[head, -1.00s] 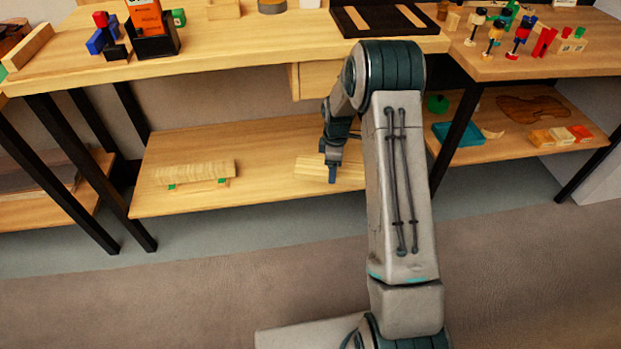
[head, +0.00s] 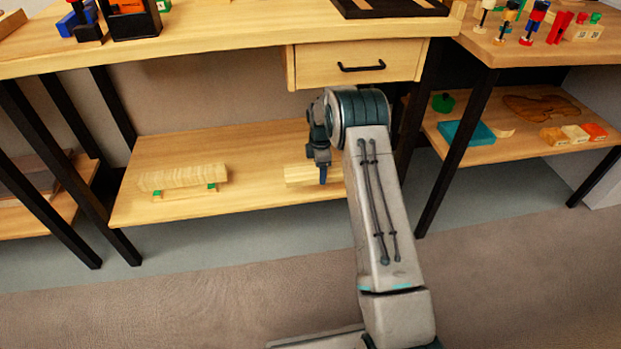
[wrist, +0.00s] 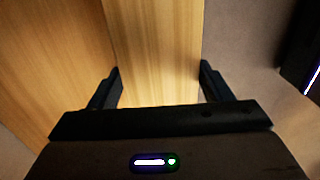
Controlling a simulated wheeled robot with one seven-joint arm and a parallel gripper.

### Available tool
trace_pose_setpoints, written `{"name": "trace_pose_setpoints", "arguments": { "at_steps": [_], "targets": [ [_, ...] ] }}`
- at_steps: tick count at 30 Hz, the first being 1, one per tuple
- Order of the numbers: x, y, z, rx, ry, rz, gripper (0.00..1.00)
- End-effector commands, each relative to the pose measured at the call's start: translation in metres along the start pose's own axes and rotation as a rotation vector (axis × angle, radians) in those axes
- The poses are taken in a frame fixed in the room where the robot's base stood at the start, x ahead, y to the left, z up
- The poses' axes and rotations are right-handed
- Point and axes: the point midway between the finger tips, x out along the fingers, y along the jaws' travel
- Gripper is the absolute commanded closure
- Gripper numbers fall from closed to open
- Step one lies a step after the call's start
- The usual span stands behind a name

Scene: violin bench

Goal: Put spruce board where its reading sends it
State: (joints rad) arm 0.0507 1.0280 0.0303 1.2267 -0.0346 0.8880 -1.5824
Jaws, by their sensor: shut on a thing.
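A pale wooden board (head: 300,174) is at the right part of the lower shelf under the bench, partly hidden behind my arm. In the wrist view the board (wrist: 155,50) runs between the two fingers of my gripper (wrist: 160,88). My gripper (head: 323,174) is shut on this board at its right end in the head view. I cannot tell from the grain whether it is the spruce board, nor whether it touches the shelf. No reading is legible on it.
A stack of pale boards (head: 183,177) rests on green-tipped supports at the left of the lower shelf (head: 240,195). A closed drawer (head: 350,65) hangs under the bench top. Black table legs (head: 455,150) stand right of my arm. The shelf middle is clear.

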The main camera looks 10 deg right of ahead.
Motion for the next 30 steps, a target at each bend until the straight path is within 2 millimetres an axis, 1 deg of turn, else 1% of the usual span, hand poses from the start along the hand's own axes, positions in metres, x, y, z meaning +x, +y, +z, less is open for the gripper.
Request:
{"name": "trace_pose_setpoints", "arguments": {
  "at_steps": [1,3,6,11,17,20,24,25,30],
  "targets": [
    [0.009,0.008,-0.004,-0.002,0.0,0.002,0.61],
    [0.015,0.017,-0.008,-0.001,0.0,0.001,0.61],
    [0.022,0.029,-0.015,-0.002,0.0,0.002,0.61],
    [0.028,0.041,-0.02,-0.001,0.0,0.001,0.61],
    [0.033,0.046,-0.022,-0.001,0.0,0.0,0.61],
    [0.045,0.045,-0.022,-0.001,0.0,-0.001,0.61],
    [0.067,0.045,-0.022,-0.001,0.0,-0.002,0.61],
    [0.07,0.045,-0.022,-0.001,0.0,-0.001,0.61],
    [0.069,0.046,-0.022,-0.001,0.0,0.001,0.61]
  ]
}}
